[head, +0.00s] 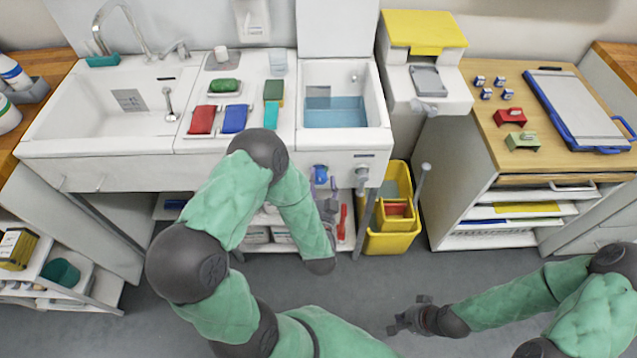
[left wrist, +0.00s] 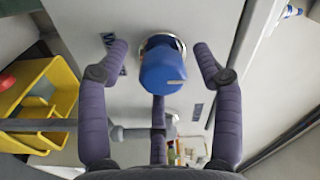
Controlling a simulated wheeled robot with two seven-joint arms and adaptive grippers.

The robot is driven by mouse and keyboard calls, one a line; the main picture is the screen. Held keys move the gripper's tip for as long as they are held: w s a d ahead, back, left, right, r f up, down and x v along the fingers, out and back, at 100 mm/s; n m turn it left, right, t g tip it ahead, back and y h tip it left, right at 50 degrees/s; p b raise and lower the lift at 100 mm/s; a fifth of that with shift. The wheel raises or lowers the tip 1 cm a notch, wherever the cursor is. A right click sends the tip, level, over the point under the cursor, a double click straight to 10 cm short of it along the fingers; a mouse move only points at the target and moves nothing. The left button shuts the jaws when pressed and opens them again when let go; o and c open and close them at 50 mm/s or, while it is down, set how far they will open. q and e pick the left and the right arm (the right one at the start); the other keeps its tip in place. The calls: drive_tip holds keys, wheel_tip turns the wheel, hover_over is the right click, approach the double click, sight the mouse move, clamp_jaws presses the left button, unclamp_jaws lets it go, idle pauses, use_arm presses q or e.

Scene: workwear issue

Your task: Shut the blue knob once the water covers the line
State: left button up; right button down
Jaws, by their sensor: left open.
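The small white basin (head: 388,135) holds clear blue water (head: 335,114). A grey marked panel (head: 318,91) on its back wall meets the water surface; I cannot tell whether a line there is covered. The blue knob (head: 320,174) is on the front below the basin. In the left wrist view the knob (left wrist: 166,72) shows a pale mark towards its right. My left gripper (head: 328,200) is open, its fingers spread around the knob (left wrist: 160,70) with gaps at both sides. My right gripper (head: 408,318) is low over the floor, apart from everything, apparently open and empty.
A metal spout (head: 361,178) sits right of the knob. A yellow bucket (head: 390,240) stands below on the right. The large sink (head: 95,145) is to the left, with red and blue cloths (head: 234,119) beside it. The floor in front is clear.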

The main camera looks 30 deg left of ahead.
use_arm(q)
drive_tip(key=v, duration=1.2)
drive_tip(key=shift+a, duration=0.1)
idle(0.4)
drive_tip(key=w+d+f+n+g+h+p, duration=0.1)
drive_tip(key=w+d+f+n+g+h, duration=0.2)
drive_tip(key=f, duration=0.4)
drive_tip(key=w+d+f+n+g+h, duration=0.1)
drive_tip(key=d+f+n+g+h, duration=0.3)
drive_tip(key=f, duration=0.3)
drive_tip(key=s+d+f+n+g+h, duration=0.1)
drive_tip(key=s+d+f+g+h, duration=0.1)
drive_tip(key=s+f+g+h, duration=0.1)
drive_tip(key=s+d+f+n+g+h+p, duration=0.1)
drive_tip(key=s+d+f+g+h, duration=0.1)
drive_tip(key=s, duration=0.5)
drive_tip(key=f+g+h, duration=0.1)
drive_tip(key=g, duration=0.1)
drive_tip(key=shift+d+g+h, duration=0.3)
drive_tip(key=shift+d+g, duration=0.05)
drive_tip(key=shift+g, duration=0.05)
